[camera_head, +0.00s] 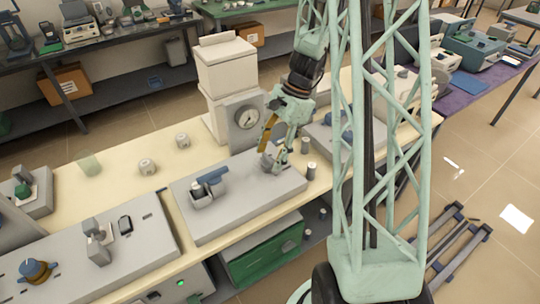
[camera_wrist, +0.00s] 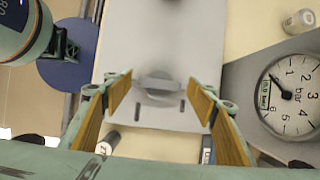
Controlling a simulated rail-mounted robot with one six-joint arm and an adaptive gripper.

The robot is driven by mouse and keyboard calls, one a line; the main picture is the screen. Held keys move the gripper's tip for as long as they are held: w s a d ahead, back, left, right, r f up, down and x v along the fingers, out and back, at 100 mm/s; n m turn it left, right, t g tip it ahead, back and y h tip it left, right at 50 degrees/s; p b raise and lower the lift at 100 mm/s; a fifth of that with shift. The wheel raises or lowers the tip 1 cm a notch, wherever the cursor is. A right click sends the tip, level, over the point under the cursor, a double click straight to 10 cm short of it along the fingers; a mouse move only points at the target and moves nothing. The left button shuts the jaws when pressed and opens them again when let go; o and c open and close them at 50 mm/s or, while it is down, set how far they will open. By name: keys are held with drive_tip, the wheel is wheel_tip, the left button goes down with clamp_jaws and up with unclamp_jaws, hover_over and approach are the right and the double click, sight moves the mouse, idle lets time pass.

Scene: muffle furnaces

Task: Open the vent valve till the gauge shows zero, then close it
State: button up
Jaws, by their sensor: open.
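My gripper (camera_head: 274,156) is open above the right part of a grey base plate (camera_head: 243,206). In the wrist view, a grey valve knob (camera_wrist: 157,86) lies between and beyond the open fingertips (camera_wrist: 159,97), with no clear contact. In the head view my gripper partly hides it.
A blue-handled lever fitting (camera_head: 210,181) stands on the plate's left part. Small metal cylinders (camera_head: 311,171) stand near my gripper. A white tower-shaped unit (camera_head: 226,65) rises behind. The bench's left middle is mostly clear, with a few small pots (camera_head: 147,166).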

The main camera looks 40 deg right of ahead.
drive_tip(key=shift+c, duration=0.4)
drive_tip(key=c, duration=0.8)
drive_tip(key=shift+n+p, duration=0.35)
drive_tip(key=shift+n, duration=0.15)
drive_tip(key=shift+w+r+n+g+p, duration=0.1)
drive_tip(key=shift+n+g+p, duration=0.5)
drive_tip(key=shift+n, duration=0.4)
drive_tip(key=n, duration=0.2)
drive_tip(key=n+g+p, duration=0.1)
drive_tip(key=n, duration=0.1)
drive_tip(key=shift+w+a+g+p, duration=0.1)
drive_tip(key=shift+g+p, duration=0.2)
drive_tip(key=n+h, duration=0.1)
drive_tip(key=n, duration=0.2)
drive_tip(key=n+g+h+p, duration=0.1)
drive_tip(key=n, duration=0.1)
drive_tip(key=shift+w+a+n+g, duration=0.1)
drive_tip(key=shift+n+g, duration=0.2)
drive_tip(key=shift+n, duration=0.1)
drive_tip(key=n+h, duration=0.1)
drive_tip(key=n, duration=0.1)
drive_tip(key=n+h, duration=0.1)
drive_tip(key=n, duration=0.2)
drive_tip(key=shift+a+g, duration=0.1)
drive_tip(key=shift+g, duration=0.2)
